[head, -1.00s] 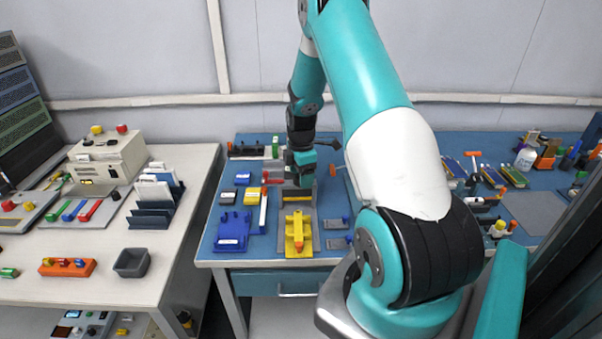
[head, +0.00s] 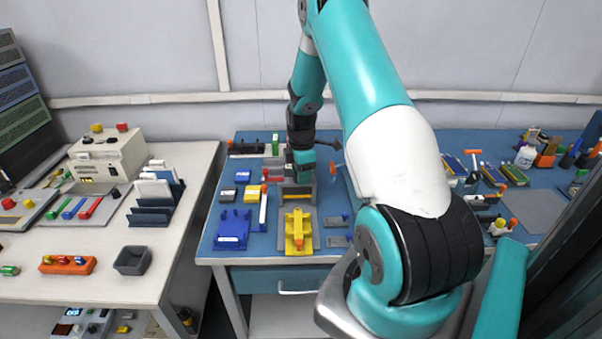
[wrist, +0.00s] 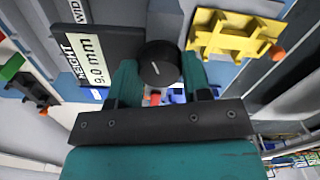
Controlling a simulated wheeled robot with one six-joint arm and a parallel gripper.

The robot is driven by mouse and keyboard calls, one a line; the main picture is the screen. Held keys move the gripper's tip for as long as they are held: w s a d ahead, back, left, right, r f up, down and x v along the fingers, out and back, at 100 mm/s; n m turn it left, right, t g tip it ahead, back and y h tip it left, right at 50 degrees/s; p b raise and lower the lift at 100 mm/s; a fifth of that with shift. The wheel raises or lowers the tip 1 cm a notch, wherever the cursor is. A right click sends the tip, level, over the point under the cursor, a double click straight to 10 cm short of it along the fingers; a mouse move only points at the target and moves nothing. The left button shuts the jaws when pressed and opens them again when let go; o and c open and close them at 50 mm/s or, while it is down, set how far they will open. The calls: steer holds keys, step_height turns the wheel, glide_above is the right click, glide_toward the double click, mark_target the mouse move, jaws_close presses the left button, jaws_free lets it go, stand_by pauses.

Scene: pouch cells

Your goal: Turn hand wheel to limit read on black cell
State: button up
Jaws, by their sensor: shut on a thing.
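The hand wheel (wrist: 160,65) is a round black knob with a pale index mark, seen in the wrist view. My gripper (wrist: 158,82) has its two teal fingers on either side of the wheel and is shut on it. A white label beside it reads HEIGHT 9.0 mm (wrist: 85,62). In the head view my gripper (head: 302,172) is over the grey gauge (head: 298,190) on the blue bench, and the wheel is hidden there. A small dark block with a pale label (head: 228,196) lies left of the gauge; it may be the black cell.
A yellow fixture with an orange knob (head: 298,228) stands in front of the gauge. A white table (head: 75,270) stands farther left.

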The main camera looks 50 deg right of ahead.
steer(key=m, duration=0.4)
steer(key=shift+b, duration=0.3)
steer(key=m, duration=0.4)
steer(key=shift+m, duration=0.3)
steer(key=m+b, duration=0.1)
steer(key=m, duration=0.3)
steer(key=shift+m, duration=0.3)
steer(key=m, duration=1.2)
steer(key=shift+m+b, duration=0.3)
steer(key=m, duration=0.4)
steer(key=shift+d+m, duration=0.1)
steer(key=shift+m, duration=2.2)
